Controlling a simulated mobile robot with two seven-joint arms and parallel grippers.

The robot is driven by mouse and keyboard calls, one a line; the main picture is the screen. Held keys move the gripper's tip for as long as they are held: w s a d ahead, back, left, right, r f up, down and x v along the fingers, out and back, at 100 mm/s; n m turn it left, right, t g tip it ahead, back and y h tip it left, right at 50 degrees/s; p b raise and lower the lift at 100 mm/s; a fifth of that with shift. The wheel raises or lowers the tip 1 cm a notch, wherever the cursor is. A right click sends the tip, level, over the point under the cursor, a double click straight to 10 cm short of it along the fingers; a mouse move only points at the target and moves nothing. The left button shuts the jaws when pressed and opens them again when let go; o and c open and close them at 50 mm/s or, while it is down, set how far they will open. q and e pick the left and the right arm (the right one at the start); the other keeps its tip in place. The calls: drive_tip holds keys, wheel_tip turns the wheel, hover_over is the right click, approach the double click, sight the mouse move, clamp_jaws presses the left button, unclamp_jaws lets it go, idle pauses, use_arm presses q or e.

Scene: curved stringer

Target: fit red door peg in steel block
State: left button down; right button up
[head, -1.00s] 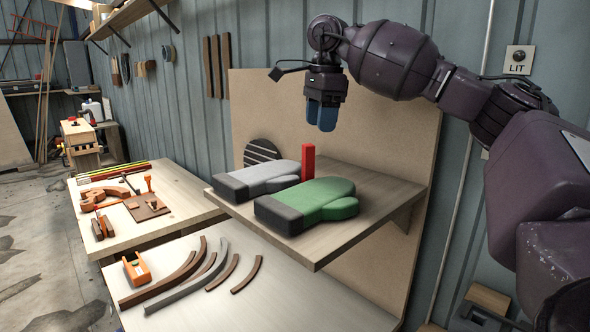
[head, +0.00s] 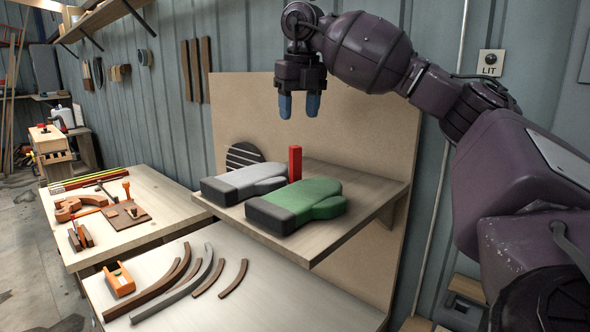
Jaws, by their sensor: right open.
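The red peg (head: 295,164) stands upright on the wooden shelf (head: 371,194), behind the grey mitt and the green mitt. Its foot is hidden behind the mitts. My right gripper (head: 299,105) is open and empty, its two blue fingertips pointing down. In the picture it hangs almost straight above the peg, with a clear gap between them. I cannot pick out a steel block for certain. My left gripper is not in view.
The grey mitt (head: 240,184) and green mitt (head: 309,201) lie in front of the peg. Below, a bench holds curved strips (head: 160,288) and an orange-framed tool (head: 118,280). A backboard (head: 355,128) rises behind the shelf. The shelf's right side is clear.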

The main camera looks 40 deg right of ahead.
sight(295, 146)
drive_tip(key=f, duration=0.5)
drive_tip(key=shift+w+d, duration=0.1)
drive_tip(key=shift+w, duration=0.2)
drive_tip(key=shift+f, duration=0.8)
drive_tip(key=f, duration=0.4)
drive_tip(key=shift+w+f+p, duration=0.1)
drive_tip(key=shift+w+p, duration=0.2)
drive_tip(key=shift+c, duration=0.9)
clamp_jaws()
